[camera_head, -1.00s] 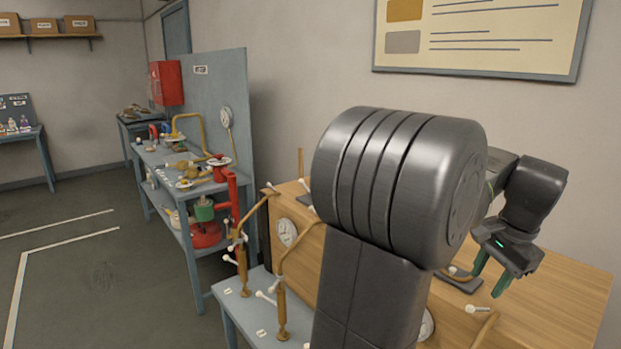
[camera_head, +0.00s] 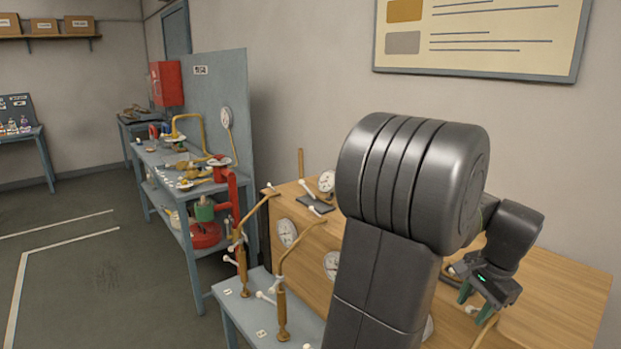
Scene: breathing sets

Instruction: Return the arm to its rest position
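My arm rises from the bottom of the head view, and its large dark joint hides the middle of the wooden bench. My gripper (camera_head: 476,304) is at the right, pointing down over the wooden bench top (camera_head: 565,290). Its green fingers are apart, with a visible gap, and I see nothing held between them. The lower fingertip area is close to a brass-coloured pipe, and I cannot tell whether they touch.
Brass pipes with white-handled valves (camera_head: 281,310) stand on a grey ledge in front of the wooden bench. Gauges (camera_head: 287,232) sit on its front. A blue workbench (camera_head: 165,205) with parts stands farther left. The floor (camera_head: 90,270) at left is clear.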

